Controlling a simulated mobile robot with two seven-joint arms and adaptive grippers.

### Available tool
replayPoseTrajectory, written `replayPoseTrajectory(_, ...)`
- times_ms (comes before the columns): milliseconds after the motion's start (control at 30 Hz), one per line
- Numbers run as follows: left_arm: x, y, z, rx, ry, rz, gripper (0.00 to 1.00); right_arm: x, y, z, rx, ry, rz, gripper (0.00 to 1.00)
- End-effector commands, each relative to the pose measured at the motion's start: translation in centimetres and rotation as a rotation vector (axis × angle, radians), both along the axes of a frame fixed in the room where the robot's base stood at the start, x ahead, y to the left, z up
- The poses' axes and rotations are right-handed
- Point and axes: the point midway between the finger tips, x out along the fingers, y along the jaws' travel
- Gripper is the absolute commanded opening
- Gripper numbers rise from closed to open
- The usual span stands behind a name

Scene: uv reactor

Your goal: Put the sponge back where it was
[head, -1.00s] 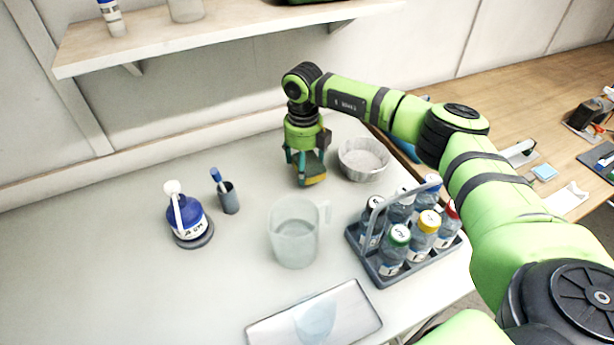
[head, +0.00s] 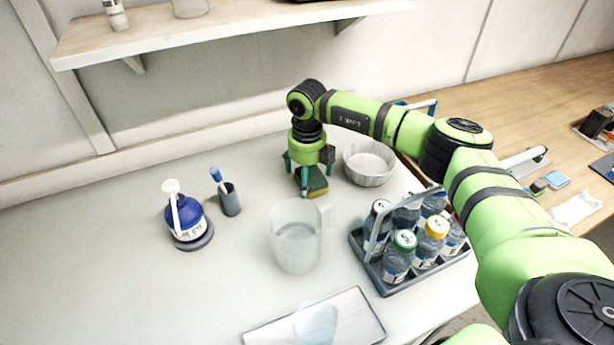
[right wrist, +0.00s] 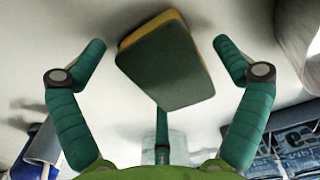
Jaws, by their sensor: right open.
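The sponge (head: 316,180), yellow with a dark green side, is on the white table behind the jug. It also shows in the right wrist view (right wrist: 165,65), between the spread fingers with a gap on each side. My right gripper (head: 307,182) points down over the sponge and is open; its fingers also show in the right wrist view (right wrist: 168,70). Whether the sponge lies fully flat is hard to tell. My left gripper is not in view.
A clear jug (head: 296,240) stands just in front of the sponge, and a ribbed white bowl (head: 369,165) is close to its right. A grey bottle caddy (head: 385,282), a blue bottle (head: 185,215), a pen cup (head: 230,200) and a flat tray (head: 350,312) surround them. The left table area is clear.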

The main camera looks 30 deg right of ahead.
Motion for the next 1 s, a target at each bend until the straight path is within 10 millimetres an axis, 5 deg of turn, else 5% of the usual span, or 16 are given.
replayPoseTrajectory(267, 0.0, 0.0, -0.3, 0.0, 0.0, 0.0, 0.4, 0.1, 0.0, 1.6, 0.003, -0.005, 0.001, 0.98)
replayPoseTrajectory(700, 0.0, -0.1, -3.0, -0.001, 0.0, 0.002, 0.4, 0.0, 0.0, 10.4, 0.001, -0.004, 0.0, 0.98)
replayPoseTrajectory(1000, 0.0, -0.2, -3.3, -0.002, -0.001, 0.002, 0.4, 0.0, 0.0, 12.5, 0.001, 0.0, 0.001, 0.98)
